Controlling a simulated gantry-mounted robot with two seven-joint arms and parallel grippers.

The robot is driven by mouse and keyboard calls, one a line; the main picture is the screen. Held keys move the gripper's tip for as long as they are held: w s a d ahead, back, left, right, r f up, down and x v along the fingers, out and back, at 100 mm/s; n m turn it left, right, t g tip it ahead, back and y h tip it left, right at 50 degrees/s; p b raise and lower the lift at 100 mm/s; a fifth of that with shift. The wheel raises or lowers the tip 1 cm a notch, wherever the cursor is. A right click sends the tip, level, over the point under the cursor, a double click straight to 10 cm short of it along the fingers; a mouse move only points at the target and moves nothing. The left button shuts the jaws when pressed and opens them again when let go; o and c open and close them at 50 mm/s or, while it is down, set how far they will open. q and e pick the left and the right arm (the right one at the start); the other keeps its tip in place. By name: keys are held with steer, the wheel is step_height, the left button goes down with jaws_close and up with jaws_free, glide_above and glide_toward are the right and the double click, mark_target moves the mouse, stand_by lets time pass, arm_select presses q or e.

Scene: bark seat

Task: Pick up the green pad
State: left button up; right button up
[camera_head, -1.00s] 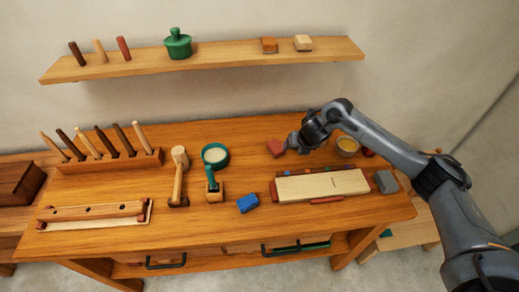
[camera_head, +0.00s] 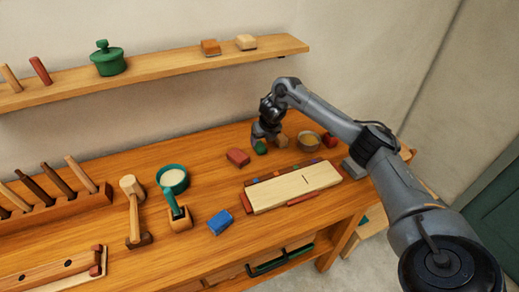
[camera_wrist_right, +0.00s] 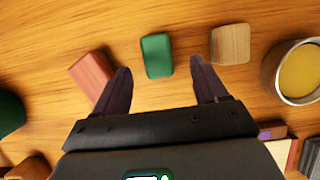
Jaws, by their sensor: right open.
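The green pad (camera_head: 261,147) lies on the wooden workbench, partly hidden by my right gripper in the head view. In the right wrist view the green pad (camera_wrist_right: 157,56) is a small rounded rectangle lying flat. My right gripper (camera_head: 266,138) points down over it, open and empty. In the wrist view its two dark fingers (camera_wrist_right: 160,68) stand on either side of the pad's near end, with gaps on both sides. Whether the fingertips are level with the pad is hard to tell. My left gripper is not in view.
A red block (camera_wrist_right: 91,73) lies left of the pad, close to the left finger. A light wooden block (camera_wrist_right: 230,44) lies just right, near the right finger. A metal bowl of yellow contents (camera_wrist_right: 298,75) stands further right. A long pale board (camera_head: 292,188) lies in front.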

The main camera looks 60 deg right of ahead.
mark_target(260, 145)
steer(key=x, duration=0.2)
steer(key=b+x, duration=0.1)
steer(key=shift+w+a+f, duration=0.15)
steer(key=shift+w+f, duration=0.05)
steer(key=shift+f, duration=0.15)
steer(key=shift+w+f, duration=0.2)
steer(key=shift+f, duration=0.2)
steer(key=shift+c, duration=1.3)
steer(key=c, duration=0.9)
steer(key=shift+r, duration=0.15)
